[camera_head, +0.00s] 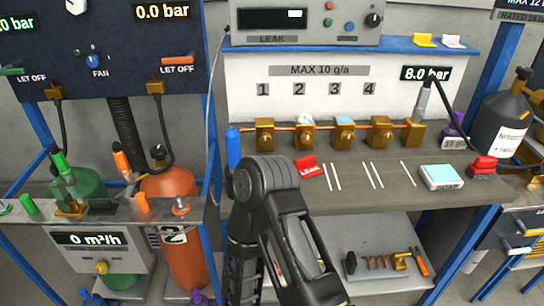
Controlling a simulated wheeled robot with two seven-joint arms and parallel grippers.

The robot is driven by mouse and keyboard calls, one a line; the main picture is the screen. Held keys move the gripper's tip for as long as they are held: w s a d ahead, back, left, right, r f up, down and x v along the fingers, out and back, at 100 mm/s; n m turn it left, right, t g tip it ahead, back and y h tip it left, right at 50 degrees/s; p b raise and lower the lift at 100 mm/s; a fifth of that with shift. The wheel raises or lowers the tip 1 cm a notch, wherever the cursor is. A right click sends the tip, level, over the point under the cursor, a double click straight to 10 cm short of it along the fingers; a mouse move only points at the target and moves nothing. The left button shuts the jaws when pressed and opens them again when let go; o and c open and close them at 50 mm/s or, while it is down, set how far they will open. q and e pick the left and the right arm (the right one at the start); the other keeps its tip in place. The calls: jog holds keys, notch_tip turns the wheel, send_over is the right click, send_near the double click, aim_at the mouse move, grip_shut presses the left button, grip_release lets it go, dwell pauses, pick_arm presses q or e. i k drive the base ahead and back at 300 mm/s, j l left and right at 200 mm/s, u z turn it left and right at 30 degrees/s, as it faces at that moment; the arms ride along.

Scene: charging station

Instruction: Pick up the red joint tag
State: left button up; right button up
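A small red tag (308,168) with white lettering that seems to read "LEAK" lies on the grey bench top, left of the white marks. A second red item (484,164), apparently a small stack of red tags, sits at the right end of the bench. One of my black arms (268,185) rises in the lower middle, bent at its top, just left of and below the red tag in the picture. No gripper fingertips can be made out, and neither red item is seen held.
Brass blocks (343,130) joined by a copper pipe stand along the bench back. A blue cylinder (233,148) is at the left. A pale-blue-topped pad (441,176) and black bottle (501,115) are right. The bench between tag and pad is mostly clear. Tools (421,262) lie below.

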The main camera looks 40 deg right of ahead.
aim_at(306, 167)
jog(key=z, duration=2.45)
jog(key=j, duration=0.1)
